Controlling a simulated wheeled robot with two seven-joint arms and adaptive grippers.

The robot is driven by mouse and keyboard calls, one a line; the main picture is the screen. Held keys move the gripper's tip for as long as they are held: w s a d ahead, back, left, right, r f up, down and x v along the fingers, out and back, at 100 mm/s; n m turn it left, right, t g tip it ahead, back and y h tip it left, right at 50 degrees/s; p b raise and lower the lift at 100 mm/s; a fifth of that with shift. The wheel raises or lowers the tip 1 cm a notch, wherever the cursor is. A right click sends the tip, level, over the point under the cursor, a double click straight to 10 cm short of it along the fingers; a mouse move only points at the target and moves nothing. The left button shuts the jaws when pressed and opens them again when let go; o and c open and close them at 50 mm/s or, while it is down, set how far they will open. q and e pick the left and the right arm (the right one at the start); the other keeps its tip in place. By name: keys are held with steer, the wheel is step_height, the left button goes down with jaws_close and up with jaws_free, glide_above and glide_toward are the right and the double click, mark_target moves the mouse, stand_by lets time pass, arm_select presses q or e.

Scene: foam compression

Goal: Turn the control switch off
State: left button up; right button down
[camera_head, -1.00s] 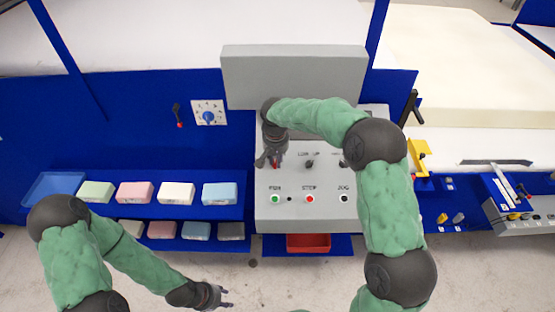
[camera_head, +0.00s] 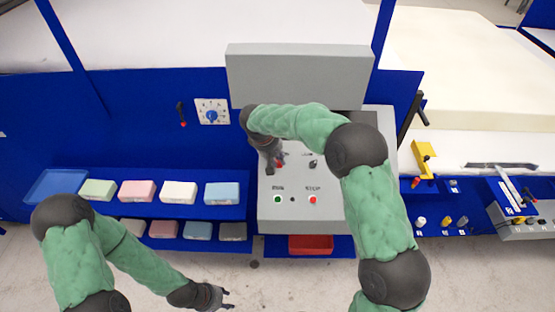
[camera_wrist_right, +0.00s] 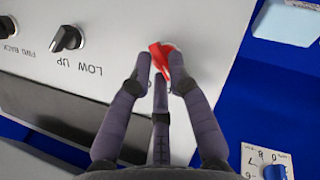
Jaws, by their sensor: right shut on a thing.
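The control switch is a red knob (camera_wrist_right: 163,62) on the grey control panel (camera_head: 330,222). In the right wrist view my right gripper (camera_wrist_right: 161,68) is shut on this knob, with its dark fingers on both sides of it. The fingers hide part of the knob. In the head view my right gripper (camera_head: 275,165) sits at the upper left of the panel, and a bit of red shows at its tips. My left gripper (camera_head: 222,298) hangs low at the front, away from the panel. Its finger gap is too small to judge.
Black knobs (camera_wrist_right: 66,38) stand beside the red one. Green (camera_head: 278,199) and red (camera_head: 313,199) buttons lie in front on the panel. Left are shelves with coloured foam blocks (camera_head: 178,193) and a blue dial (camera_head: 211,116). A red bin (camera_head: 310,244) is below.

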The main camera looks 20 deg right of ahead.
steer(key=shift+s+f, duration=0.4)
steer(key=shift+f, duration=0.2)
steer(key=c, duration=1.2)
jaws_free()
steer(key=shift+r, duration=0.15)
steer(key=shift+w+r, duration=0.15)
steer(key=shift+a+r, duration=0.1)
steer(key=shift+r, duration=0.4)
steer(key=v, duration=1.1)
